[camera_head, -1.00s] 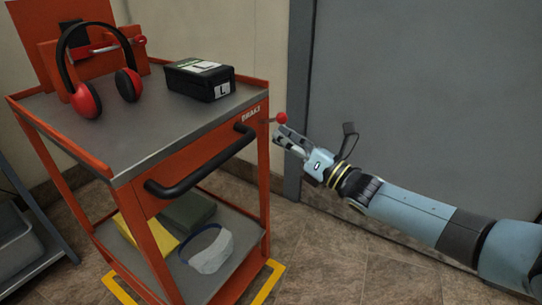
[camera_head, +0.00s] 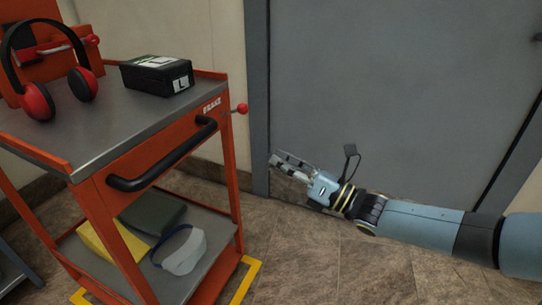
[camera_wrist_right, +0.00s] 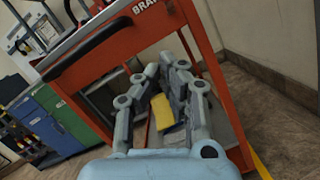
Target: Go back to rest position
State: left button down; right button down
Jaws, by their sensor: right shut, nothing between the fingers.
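My right gripper (camera_head: 274,168) is shut and empty. In the head view it is in the air to the right of the orange cart (camera_head: 225,152), in front of the grey door, apart from the cart. In the right wrist view my right gripper (camera_wrist_right: 160,75) points toward the side of the cart (camera_wrist_right: 205,50), with the lower shelf behind its fingers. My left gripper is not in view.
The cart carries red earmuffs (camera_head: 38,102) and a black case (camera_head: 156,76) on top. A yellow item (camera_head: 108,238), a dark green box (camera_head: 152,212) and a white-and-blue item (camera_head: 184,252) lie on its lower shelf. A red knob (camera_head: 242,108) sticks out at its side. The floor at right is clear.

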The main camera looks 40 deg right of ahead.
dwell(0.5)
